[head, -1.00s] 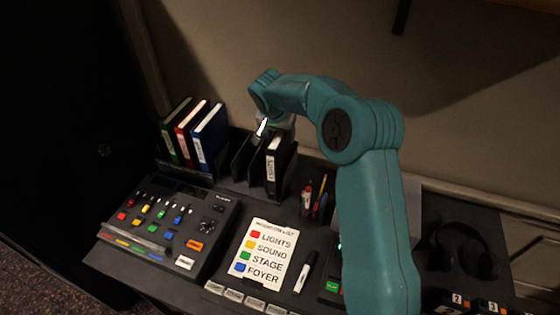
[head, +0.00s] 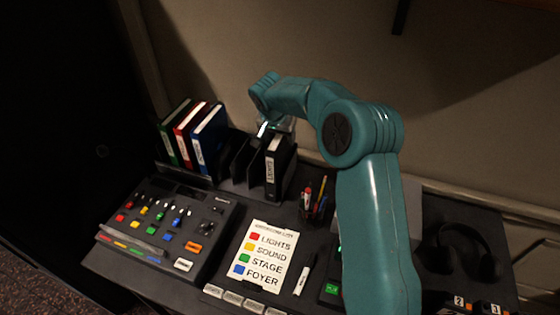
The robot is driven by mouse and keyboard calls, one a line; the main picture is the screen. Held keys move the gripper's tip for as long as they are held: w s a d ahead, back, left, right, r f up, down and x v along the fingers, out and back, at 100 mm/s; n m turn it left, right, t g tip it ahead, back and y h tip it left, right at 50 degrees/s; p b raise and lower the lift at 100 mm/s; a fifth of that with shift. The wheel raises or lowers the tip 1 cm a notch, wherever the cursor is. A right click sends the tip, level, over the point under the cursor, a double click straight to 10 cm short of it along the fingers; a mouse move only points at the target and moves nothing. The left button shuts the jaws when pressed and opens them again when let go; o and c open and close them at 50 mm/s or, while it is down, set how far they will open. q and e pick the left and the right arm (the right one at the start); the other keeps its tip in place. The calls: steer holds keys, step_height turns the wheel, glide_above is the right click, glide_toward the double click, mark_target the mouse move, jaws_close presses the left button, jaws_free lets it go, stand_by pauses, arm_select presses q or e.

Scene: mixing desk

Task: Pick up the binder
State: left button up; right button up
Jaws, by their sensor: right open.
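A black binder (head: 278,170) with a white spine label stands upright in a dark rack (head: 241,158) at the back of the desk. Green (head: 174,136), red (head: 187,138) and blue (head: 208,140) binders stand to its left. My right arm reaches over from the right, and my right gripper (head: 268,128) is at the top of the black binder. The gripper is open. It is small and partly hidden by my wrist, so I cannot tell whether its fingers straddle or touch the binder. My left gripper is not in view.
A pen cup (head: 315,205) stands right of the rack. A control panel (head: 165,228) is at the front left, and a label sheet (head: 262,255) and marker (head: 305,276) lie in the middle. Headphones (head: 462,250) lie at the right. The wall is close behind.

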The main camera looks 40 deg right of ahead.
steer(key=shift+w, duration=0.15)
jaws_close()
steer(key=shift+r, duration=0.1)
